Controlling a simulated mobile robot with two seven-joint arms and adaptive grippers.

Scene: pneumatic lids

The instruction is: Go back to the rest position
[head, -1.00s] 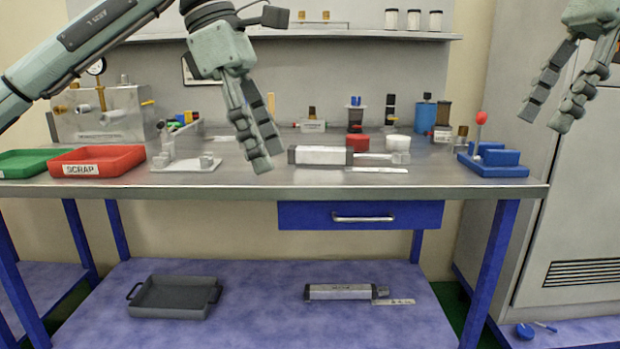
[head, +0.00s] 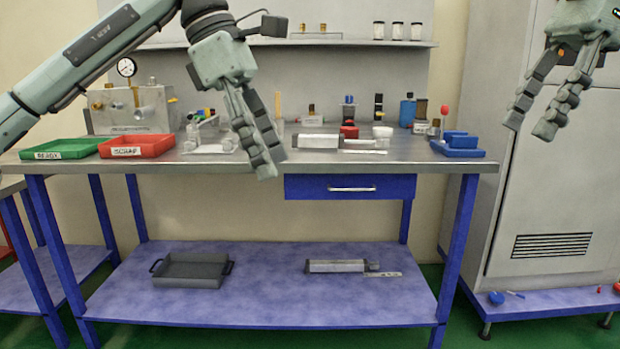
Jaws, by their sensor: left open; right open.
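My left gripper (head: 262,150) hangs in front of the workbench (head: 230,172), fingers pointing down and slightly apart. It is open with nothing between the fingers. Its fingertips cover part of the bench's front edge. My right gripper (head: 531,128) is at the upper right, in front of the grey cabinet (head: 560,190). It is open and empty, fingers pointing down to the left. Neither gripper visibly holds anything.
The bench carries a green tray (head: 62,149), a red tray (head: 137,147), a pneumatic cylinder (head: 318,142) and a blue fixture (head: 458,145). A blue drawer (head: 310,187) is shut. The lower shelf holds a dark tray (head: 192,270) and another cylinder (head: 337,266).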

